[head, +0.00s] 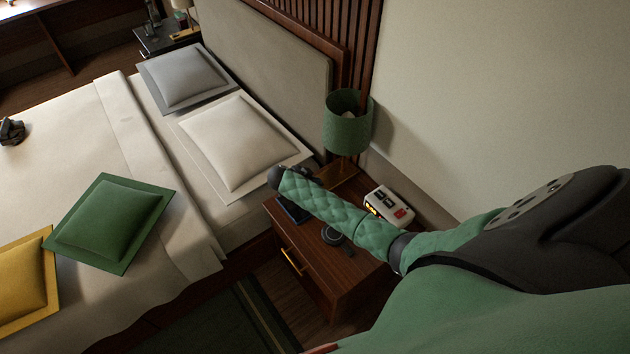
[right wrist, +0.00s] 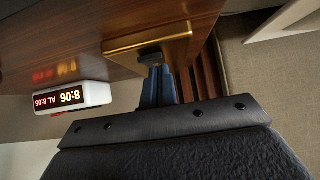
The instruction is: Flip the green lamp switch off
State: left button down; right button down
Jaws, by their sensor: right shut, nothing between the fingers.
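The green lamp (head: 348,124) stands on the wooden nightstand against the wall, its shade open at the top. Its flat brass base (head: 341,176) is partly behind my right arm. In the right wrist view the brass base (right wrist: 128,42) carries a small dark block at its edge, which looks like the switch (right wrist: 150,54). My right gripper (head: 314,177) is mostly hidden behind its own forearm. Its blue fingers (right wrist: 158,74) are shut and empty, with the tips right at the dark block; I cannot tell whether they touch. My left gripper is not seen.
A white alarm clock (head: 389,206) stands on the nightstand (head: 340,278) to the right of my forearm; a dark round item (head: 333,234) lies in front. The bed with pillows (head: 240,140) fills the left. A dark object (head: 12,131) lies at the left edge.

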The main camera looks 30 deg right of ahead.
jog(key=shift+d, duration=0.1)
jog(key=shift+w+d+r, duration=0.1)
jog(key=shift+d+r, duration=0.1)
jog(key=shift+d, duration=0.45)
